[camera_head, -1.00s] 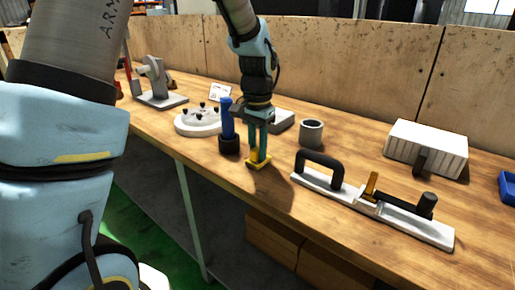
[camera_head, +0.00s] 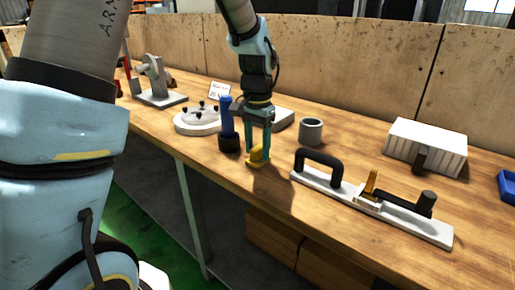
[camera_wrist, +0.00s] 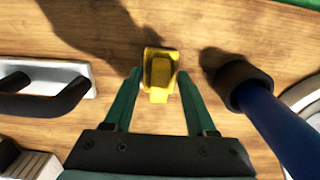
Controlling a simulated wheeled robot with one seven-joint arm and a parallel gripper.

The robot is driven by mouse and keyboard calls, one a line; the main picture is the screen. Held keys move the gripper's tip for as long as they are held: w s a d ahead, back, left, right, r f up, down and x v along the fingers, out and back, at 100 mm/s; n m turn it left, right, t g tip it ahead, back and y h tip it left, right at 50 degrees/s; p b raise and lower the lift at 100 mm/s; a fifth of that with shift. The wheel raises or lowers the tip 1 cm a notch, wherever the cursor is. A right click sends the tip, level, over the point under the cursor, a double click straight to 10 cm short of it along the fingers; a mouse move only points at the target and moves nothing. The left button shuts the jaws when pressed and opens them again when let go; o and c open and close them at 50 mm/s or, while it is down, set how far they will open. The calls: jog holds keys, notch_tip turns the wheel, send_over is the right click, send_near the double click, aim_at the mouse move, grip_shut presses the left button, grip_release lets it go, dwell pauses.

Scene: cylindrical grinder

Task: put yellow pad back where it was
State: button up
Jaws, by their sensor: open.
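The yellow pad (camera_head: 257,158) sits on the wooden bench top near its front edge. It has a flat base and a raised block; it also shows in the wrist view (camera_wrist: 158,72). My gripper (camera_head: 258,150) points down over the pad, with its green fingers spread. In the wrist view my gripper (camera_wrist: 159,80) is open, with one finger on either side of the pad's near end and gaps between them and the pad.
A blue-handled tool with a black base (camera_head: 229,143) stands close left of the pad. A white fixture with a black handle (camera_head: 322,185) lies to the right. A grey cup (camera_head: 311,131) stands behind. Bare wood (camera_head: 275,185) lies between pad and fixture.

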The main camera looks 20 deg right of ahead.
aim_at(257, 147)
notch_tip(257, 147, up, 12)
jog(key=w+a+f+n, duration=0.1)
jog(key=a+f+n, duration=0.2)
jog(key=a, duration=0.6)
jog(key=w+a+f+n, duration=0.1)
jog(key=a+f+n, duration=0.2)
jog(key=a, duration=0.5)
jog(key=s+a+f+n, duration=0.2)
jog(key=s+a, duration=0.1)
jog(key=a, duration=0.3)
jog(key=s+a+f+n+t, duration=0.1)
jog(key=s+a+f+n, duration=0.2)
jog(key=a, duration=0.4)
jog(key=shift+t+b, duration=0.3)
jog(key=shift+b, duration=0.05)
jog(key=shift+f, duration=0.1)
notch_tip(257, 147, up, 3)
jog(key=p, duration=0.3)
jog(key=shift+w, duration=0.1)
